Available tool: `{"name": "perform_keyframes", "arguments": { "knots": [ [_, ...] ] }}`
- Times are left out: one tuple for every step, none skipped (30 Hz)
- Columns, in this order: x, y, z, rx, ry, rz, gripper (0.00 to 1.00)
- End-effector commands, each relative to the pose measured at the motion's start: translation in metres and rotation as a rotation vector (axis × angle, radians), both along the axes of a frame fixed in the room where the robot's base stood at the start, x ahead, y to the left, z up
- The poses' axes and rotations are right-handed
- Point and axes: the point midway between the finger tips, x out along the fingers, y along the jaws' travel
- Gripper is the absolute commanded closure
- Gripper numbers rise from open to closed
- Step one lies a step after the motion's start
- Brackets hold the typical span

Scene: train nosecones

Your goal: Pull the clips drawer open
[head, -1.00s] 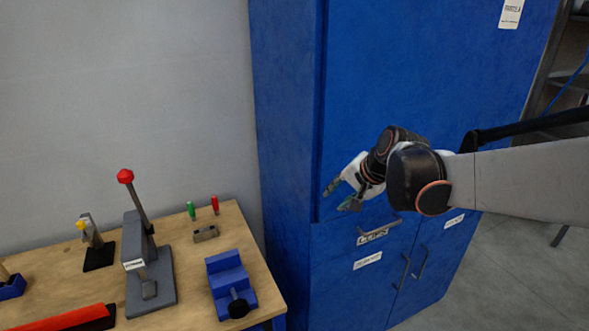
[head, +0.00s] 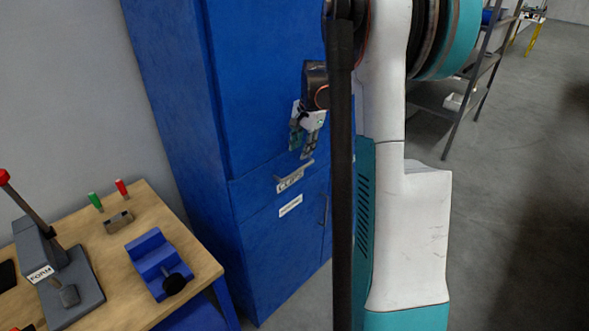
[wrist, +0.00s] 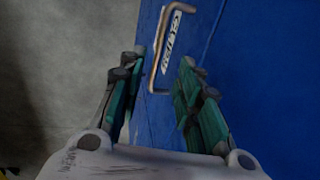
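The clips drawer (head: 265,190) is in the blue cabinet, with a white CLIPS label (head: 290,181) under a thin grey bar handle (head: 294,170). The drawer front looks flush with the cabinet. My gripper (head: 303,152) is just above the handle in the head view. In the wrist view my gripper (wrist: 155,105) is open, its two green-padded fingers apart and empty. The handle (wrist: 163,50) lies ahead of the fingertips, between their lines, and does not appear to be touched. The label (wrist: 172,43) shows beside it.
A wooden bench (head: 196,248) with a blue vise (head: 158,262) and a red-knobbed press (head: 62,265) stands left of the cabinet. A second white label (head: 290,206) is on the door below the drawer. Open grey floor and a shelf rack (head: 470,100) are at right.

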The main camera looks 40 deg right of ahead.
Motion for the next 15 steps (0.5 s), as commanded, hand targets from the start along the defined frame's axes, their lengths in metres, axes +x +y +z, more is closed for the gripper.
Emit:
{"name": "perform_keyframes", "arguments": {
  "knots": [
    [0.002,0.000,-0.013,0.000,0.000,0.001,0.69],
    [0.004,0.001,-0.019,0.000,0.000,0.001,0.69],
    [0.005,0.001,-0.027,0.000,-0.001,0.002,0.69],
    [0.007,0.001,-0.032,0.000,-0.001,0.002,0.69],
    [0.008,0.001,-0.038,0.000,-0.001,0.002,0.69],
    [0.009,0.001,-0.046,-0.001,-0.001,0.003,0.69],
    [0.011,0.001,-0.051,-0.001,-0.001,0.003,0.69],
    [0.011,0.002,-0.057,-0.001,-0.001,0.003,0.69],
    [0.013,0.002,-0.063,-0.001,-0.001,0.003,0.69],
    [0.014,0.002,-0.068,-0.001,-0.001,0.003,0.69],
    [0.015,0.002,-0.072,-0.001,-0.001,0.003,0.69],
    [0.016,0.002,-0.078,-0.001,-0.001,0.003,0.69],
    [0.016,0.002,-0.081,0.000,-0.001,0.002,0.69],
    [0.017,0.002,-0.084,0.000,-0.001,0.002,0.69],
    [0.018,0.002,-0.088,0.000,-0.001,0.002,0.69]
  ]
}}
